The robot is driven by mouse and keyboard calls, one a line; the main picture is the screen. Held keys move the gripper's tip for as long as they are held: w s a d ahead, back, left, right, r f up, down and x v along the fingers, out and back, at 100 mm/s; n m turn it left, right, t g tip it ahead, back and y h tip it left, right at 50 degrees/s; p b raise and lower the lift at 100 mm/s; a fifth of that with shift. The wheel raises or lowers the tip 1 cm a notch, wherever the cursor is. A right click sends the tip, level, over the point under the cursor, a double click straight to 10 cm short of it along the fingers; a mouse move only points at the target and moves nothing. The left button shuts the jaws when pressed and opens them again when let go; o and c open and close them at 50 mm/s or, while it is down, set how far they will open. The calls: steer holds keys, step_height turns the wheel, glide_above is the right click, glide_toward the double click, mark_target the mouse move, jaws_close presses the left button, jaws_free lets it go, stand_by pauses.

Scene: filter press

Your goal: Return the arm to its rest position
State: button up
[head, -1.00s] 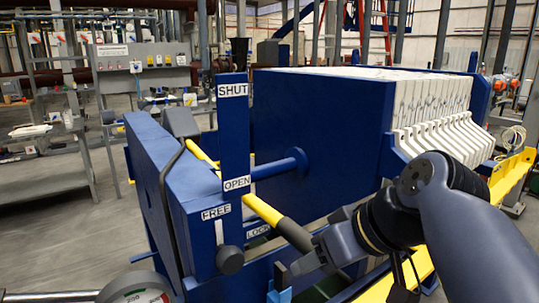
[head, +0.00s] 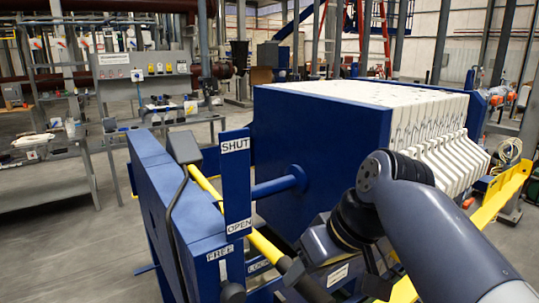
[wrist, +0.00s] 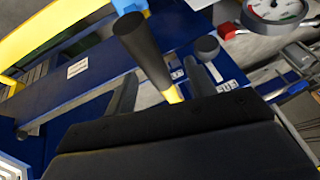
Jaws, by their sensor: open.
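The yellow lever (head: 205,186) slopes down to the right behind the blue post marked SHUT and OPEN, crossing it near the OPEN label (head: 240,226). In the wrist view its black grip (wrist: 145,52) stands between the two dark fingers of my gripper (wrist: 162,82), with yellow shaft just below. The fingers are spread, with visible gaps to the grip. In the head view my gripper is low, beside the lever's lower end, with its fingertips hard to make out. My arm bends in from the lower right.
The blue press block (head: 320,140) and its white plates (head: 430,115) stand close behind my arm. A yellow rail (head: 500,195) runs along the right. A round gauge (wrist: 275,10) shows in the wrist view. Open floor (head: 75,245) lies to the left.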

steer(key=shift+g+h, duration=0.5)
steer(key=shift+w+a+r+p, duration=0.1)
steer(key=shift+w+r+p, duration=0.05)
steer(key=shift+r+p, duration=0.65)
steer(key=shift+w+a+r+p, duration=0.15)
steer(key=shift+r+p, duration=0.6)
steer(key=shift+p, duration=0.1)
steer(key=shift+w+a+r+p, duration=0.1)
steer(key=shift+w+r+p, duration=0.05)
steer(key=shift+r+p, duration=0.65)
steer(key=w+a+r+g+h+p, duration=0.2)
steer(key=w+r+g+p, duration=0.1)
steer(key=r+p, duration=0.8)
steer(key=shift+w+a+p, duration=0.2)
steer(key=shift+w+p, duration=0.35)
steer(key=shift+w, duration=0.05)
steer(key=shift+d+r, duration=0.1)
steer(key=shift+r, duration=0.05)
